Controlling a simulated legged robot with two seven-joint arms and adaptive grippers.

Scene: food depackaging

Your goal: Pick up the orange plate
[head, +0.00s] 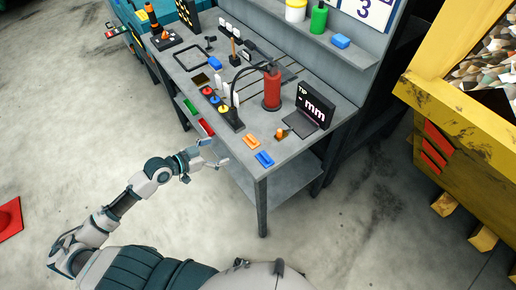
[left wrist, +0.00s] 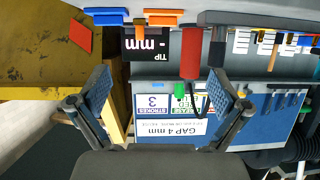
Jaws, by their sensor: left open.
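The orange plate (head: 252,142) lies flat on the grey workbench (head: 300,148), close to its front edge. A blue plate (head: 264,159) lies beside it, nearer the bench corner. In the left wrist view, which is upside down, the orange plate (left wrist: 163,14) shows edge-on at the top, beside the blue plate (left wrist: 105,14). My left gripper (head: 215,153) is open and empty, in front of the bench edge and left of the orange plate, apart from it. Its two fingers (left wrist: 162,92) stand wide apart in the left wrist view. My right gripper is not seen.
A black "TIP" screen (head: 313,107) and a red cylinder (head: 272,90) stand behind the plates. A red plate (head: 206,127) and a green plate (head: 190,106) lie farther along the front edge. A yellow container (head: 455,110) stands at right. The floor before the bench is clear.

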